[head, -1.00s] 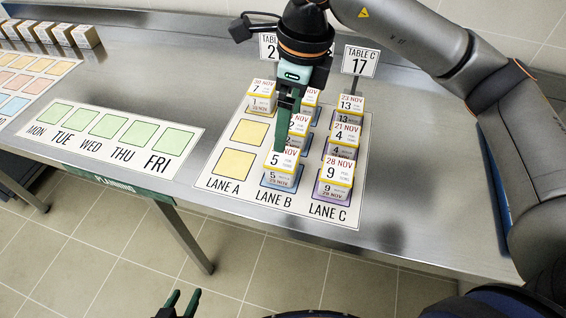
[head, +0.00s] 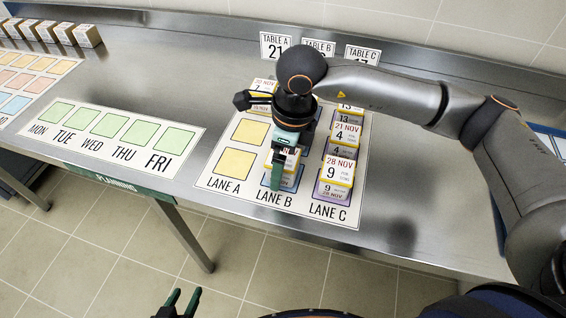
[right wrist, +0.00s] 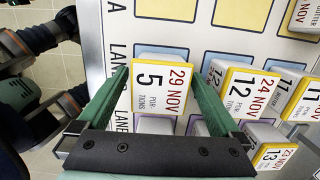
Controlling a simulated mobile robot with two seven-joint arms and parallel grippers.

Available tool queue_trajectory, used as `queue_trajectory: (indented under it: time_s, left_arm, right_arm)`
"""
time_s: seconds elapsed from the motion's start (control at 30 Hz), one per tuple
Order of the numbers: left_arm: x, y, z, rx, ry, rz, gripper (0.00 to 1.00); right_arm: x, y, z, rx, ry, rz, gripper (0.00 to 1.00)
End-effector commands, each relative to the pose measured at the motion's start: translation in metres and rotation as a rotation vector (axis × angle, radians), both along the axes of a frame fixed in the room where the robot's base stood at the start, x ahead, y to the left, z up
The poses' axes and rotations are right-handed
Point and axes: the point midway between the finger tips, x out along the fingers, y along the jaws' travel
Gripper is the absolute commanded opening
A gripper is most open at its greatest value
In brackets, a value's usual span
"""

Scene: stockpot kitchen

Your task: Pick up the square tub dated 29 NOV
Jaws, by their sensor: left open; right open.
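The square tub dated 29 NOV (right wrist: 161,88), with a white, yellow-edged label reading 5 portions, is at the front of lane B. In the head view the tub (head: 291,160) is partly hidden by my right gripper (head: 286,165). In the right wrist view my right gripper (right wrist: 160,92) is open, one green finger on each side of the tub; I cannot tell whether they touch it. My left gripper (head: 179,304) is open and empty at the bottom of the head view, below the table edge.
Behind it in lane B stands a tub dated 24 NOV (right wrist: 243,92). Lane C, close on the right, holds tubs dated 28 NOV (head: 338,170) and 21 NOV (head: 346,132). Lane A's front yellow squares (head: 234,163) are bare. The planning mat (head: 110,130) has empty green squares.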

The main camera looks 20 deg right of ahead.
Motion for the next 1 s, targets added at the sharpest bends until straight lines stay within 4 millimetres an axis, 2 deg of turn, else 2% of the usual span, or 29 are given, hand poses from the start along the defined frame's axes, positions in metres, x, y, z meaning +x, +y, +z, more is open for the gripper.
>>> queue_trajectory:
  time_s: [0.13,0.9,1.0]
  left_arm:
    - [-0.0005,0.0005,-0.0007,0.000,0.002,0.001,0.50]
    - [-0.0016,0.0011,-0.0026,0.002,0.008,0.002,0.50]
    - [-0.0017,0.0011,-0.0024,0.002,0.008,0.002,0.50]
  right_arm:
    - [0.0000,0.0001,0.0003,0.000,0.000,0.000,0.98]
    - [0.0001,0.0001,0.0009,0.000,0.000,0.001,0.11]
    - [0.0003,0.0002,0.0014,0.001,-0.001,0.001,0.10]
